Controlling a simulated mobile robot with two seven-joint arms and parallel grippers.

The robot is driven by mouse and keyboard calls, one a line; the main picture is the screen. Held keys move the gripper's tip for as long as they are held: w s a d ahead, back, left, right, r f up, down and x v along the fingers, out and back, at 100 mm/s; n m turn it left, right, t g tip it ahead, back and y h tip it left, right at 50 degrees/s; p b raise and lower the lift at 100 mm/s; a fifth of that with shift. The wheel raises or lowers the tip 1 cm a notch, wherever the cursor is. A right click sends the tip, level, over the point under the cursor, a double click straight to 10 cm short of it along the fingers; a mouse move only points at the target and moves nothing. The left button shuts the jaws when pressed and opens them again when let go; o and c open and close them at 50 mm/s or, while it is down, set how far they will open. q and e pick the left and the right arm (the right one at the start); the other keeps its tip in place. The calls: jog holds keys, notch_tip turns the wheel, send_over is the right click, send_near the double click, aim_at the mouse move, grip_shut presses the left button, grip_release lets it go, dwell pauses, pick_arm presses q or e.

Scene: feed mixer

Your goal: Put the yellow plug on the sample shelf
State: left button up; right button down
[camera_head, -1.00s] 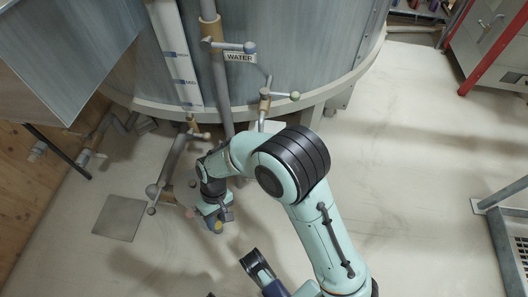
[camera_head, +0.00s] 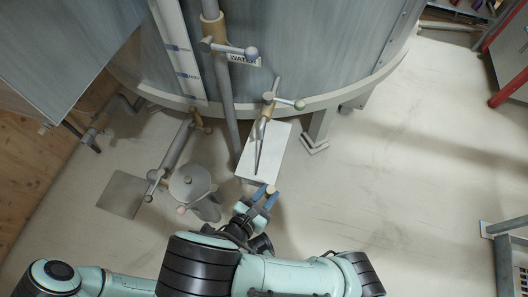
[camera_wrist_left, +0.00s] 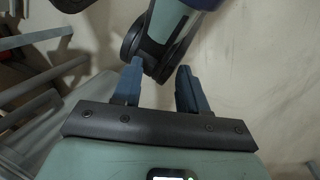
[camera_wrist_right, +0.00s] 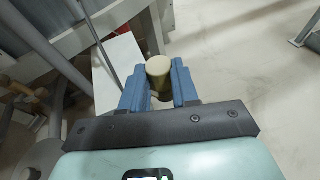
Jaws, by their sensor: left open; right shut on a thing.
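The yellow plug (camera_head: 271,189) is a short, dull yellow cylinder. It also shows in the right wrist view (camera_wrist_right: 158,68), between the blue fingertips. My right gripper (camera_head: 264,196) is shut on it, just off the near end of the white sample shelf (camera_head: 270,138). The white shelf top also shows in the right wrist view (camera_wrist_right: 120,62), behind and left of the plug. My left gripper (camera_wrist_left: 160,82) is open and empty in the left wrist view, with a dark and pale green arm part beyond its tips. It is not clearly seen in the head view.
A thin grey rod (camera_head: 259,145) and a green-tipped valve (camera_head: 285,101) stand over the shelf. A round grey disc-topped object (camera_head: 189,181) and pipes stand to its left. The large grey tank (camera_head: 300,55) is behind.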

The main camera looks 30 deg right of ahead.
jog(key=w+d+b, duration=0.2)
jog(key=w+d, duration=0.2)
jog(key=w, duration=0.4)
jog(key=w+d+b, duration=0.1)
jog(key=w+d, duration=0.4)
jog(key=w, duration=0.4)
jog(key=f+b, duration=0.1)
jog(key=f, duration=0.1)
jog(key=f+b, duration=0.1)
jog(key=f, duration=0.3)
jog(key=shift+s+a+b, duration=0.2)
jog(key=shift+a+b, duration=0.1)
jog(key=shift+b, duration=0.1)
jog(key=shift+w+d+f+b, duration=0.15)
jog(key=shift+w+f+b, duration=0.25)
jog(key=shift+f, duration=0.15)
pick_arm(q)
jog(key=w+a+f+t+y, duration=0.1)
jog(key=w+a+f+t, duration=0.1)
jog(key=w+a+f, duration=0.2)
notch_tip(320, 180, down, 4)
jog(key=w, duration=0.2)
jog(key=shift+w+a+f+n, duration=0.15)
jog(key=shift+w+a+n, duration=0.25)
pick_arm(e)
jog(key=shift+r, duration=0.1)
jog(key=c, duration=0.8)
grip_release()
jog(key=shift+c, duration=0.2)
